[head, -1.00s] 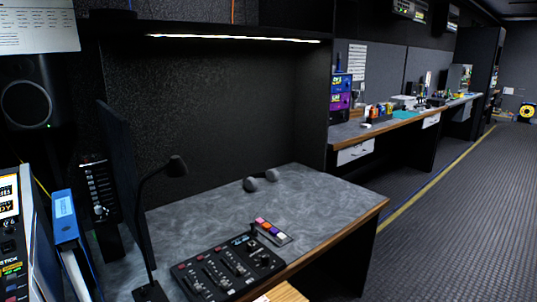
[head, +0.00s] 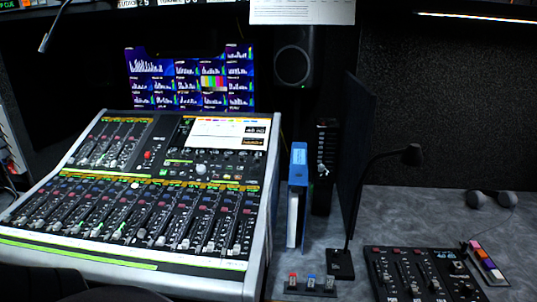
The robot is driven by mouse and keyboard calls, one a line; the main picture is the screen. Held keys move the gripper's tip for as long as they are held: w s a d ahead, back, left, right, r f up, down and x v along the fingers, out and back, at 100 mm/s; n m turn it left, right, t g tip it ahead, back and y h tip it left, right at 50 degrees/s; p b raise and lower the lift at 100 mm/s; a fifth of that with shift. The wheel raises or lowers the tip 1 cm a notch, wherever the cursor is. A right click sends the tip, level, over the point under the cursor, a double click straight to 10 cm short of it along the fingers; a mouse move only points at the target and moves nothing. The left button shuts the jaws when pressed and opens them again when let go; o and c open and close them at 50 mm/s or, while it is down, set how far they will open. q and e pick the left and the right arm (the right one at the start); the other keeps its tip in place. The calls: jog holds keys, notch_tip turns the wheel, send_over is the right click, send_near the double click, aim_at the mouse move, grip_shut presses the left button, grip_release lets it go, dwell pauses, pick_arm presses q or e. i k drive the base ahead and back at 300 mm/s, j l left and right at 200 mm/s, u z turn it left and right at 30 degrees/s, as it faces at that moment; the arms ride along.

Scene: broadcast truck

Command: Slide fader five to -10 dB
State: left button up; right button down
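A large audio mixing console (head: 140,195) fills the left of the head view, tilted towards me. Its front section carries a long row of channel faders (head: 130,222) with grey and white caps at differing heights. Another short fader bank (head: 112,142) sits at its upper left. The channel numbers are too small to read, so I cannot tell which fader is five. Neither of my grippers shows in the view.
A smaller control panel (head: 415,272) stands on the grey desk at right, beside a gooseneck lamp or microphone (head: 410,155). A blue binder (head: 298,180) stands right of the console. A dark divider (head: 355,150) rises behind. A multi-picture screen (head: 190,80) is at the back.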

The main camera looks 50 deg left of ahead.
aim_at(76, 228)
jog(key=u, duration=2.65)
